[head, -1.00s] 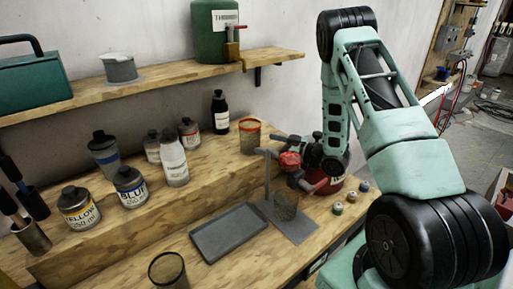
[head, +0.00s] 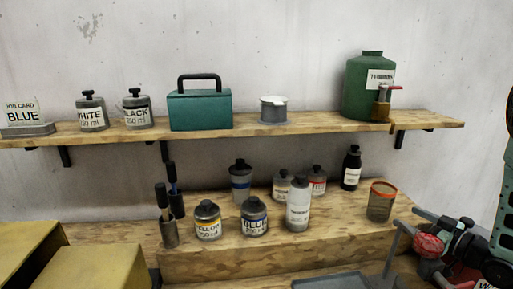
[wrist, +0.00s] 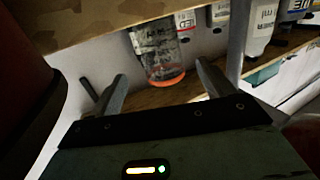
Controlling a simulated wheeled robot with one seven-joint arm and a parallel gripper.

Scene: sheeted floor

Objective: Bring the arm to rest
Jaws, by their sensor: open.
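My gripper (wrist: 162,72) shows in the wrist view with its two fingers wide apart and nothing held between them. That view is upside down. A clear cup with an orange rim (wrist: 162,60) appears beyond the fingers, apart from them. In the head view, part of my arm (head: 508,180) shows at the right edge.
The orange-rimmed cup (head: 381,203) stands on the raised bench step among several bottles. A grey tray (head: 330,281) and a stand with a red clamp (head: 429,244) are in front. The wall shelf (head: 270,131) holds a green tank (head: 366,88) and a teal toolbox (head: 200,108).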

